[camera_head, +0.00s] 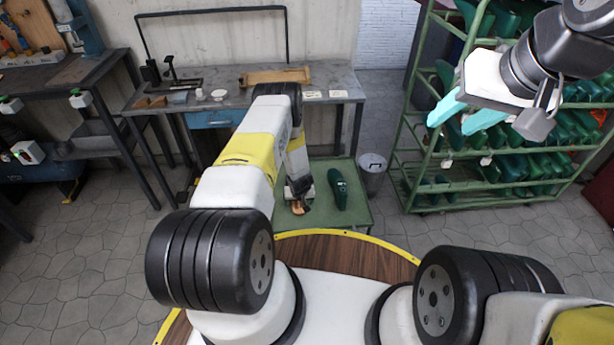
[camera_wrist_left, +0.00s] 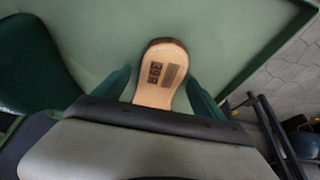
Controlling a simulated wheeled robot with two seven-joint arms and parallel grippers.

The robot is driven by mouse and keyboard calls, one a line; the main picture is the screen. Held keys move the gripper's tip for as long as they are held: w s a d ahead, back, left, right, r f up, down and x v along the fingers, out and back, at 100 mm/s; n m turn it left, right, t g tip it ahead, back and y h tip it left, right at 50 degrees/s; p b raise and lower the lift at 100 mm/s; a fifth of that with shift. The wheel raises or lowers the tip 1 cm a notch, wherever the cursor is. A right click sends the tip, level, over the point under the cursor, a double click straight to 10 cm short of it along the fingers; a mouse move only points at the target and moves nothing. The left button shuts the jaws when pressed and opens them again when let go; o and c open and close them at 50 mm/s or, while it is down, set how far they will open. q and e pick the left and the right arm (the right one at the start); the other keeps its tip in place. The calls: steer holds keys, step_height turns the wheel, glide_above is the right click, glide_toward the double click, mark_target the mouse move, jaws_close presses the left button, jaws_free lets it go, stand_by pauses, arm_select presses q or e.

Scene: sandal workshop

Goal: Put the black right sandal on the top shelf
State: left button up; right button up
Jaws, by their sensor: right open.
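A sandal with a tan sole (camera_head: 299,208) lies on the green table below my left arm. In the left wrist view its pale sole (camera_wrist_left: 157,78) shows printed size marks and a dark rim. Its other end is hidden by my gripper body, and I see no black strap. My left gripper (camera_wrist_left: 157,82) is open, with one finger on each side of the sandal and a narrow gap showing. My right gripper (camera_head: 464,113) is open and empty, raised in front of the green rack (camera_head: 470,208). The rack's upper part is partly covered by my right arm.
A dark green shoe last (camera_head: 338,190) lies beside the sandal on the green table (camera_head: 350,222). A grey bin (camera_head: 373,172) stands right of it. A workbench (camera_head: 335,80) with tools stands behind. The rack holds several green lasts on its shelves.

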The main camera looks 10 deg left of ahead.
arm_select(q)
steer(key=s+d+r+m+h, duration=0.1)
steer(key=s+d+r, duration=0.1)
steer(key=r, duration=1.4)
steer(key=s+d+r+t+h, duration=0.1)
steer(key=s+d+r, duration=0.1)
steer(key=r, duration=1.4)
steer(key=s+d+r+m+h, duration=0.1)
steer(key=s+d+r+h, duration=0.1)
steer(key=r, duration=1.5)
steer(key=s+r+m, duration=0.1)
steer(key=s+r, duration=1.1)
steer(key=r, duration=0.1)
steer(key=s+a+r+m, duration=0.1)
steer(key=s+r, duration=0.3)
steer(key=s, duration=1.1)
steer(key=shift+t, duration=0.4)
steer(key=shift+s+a+r, duration=0.1)
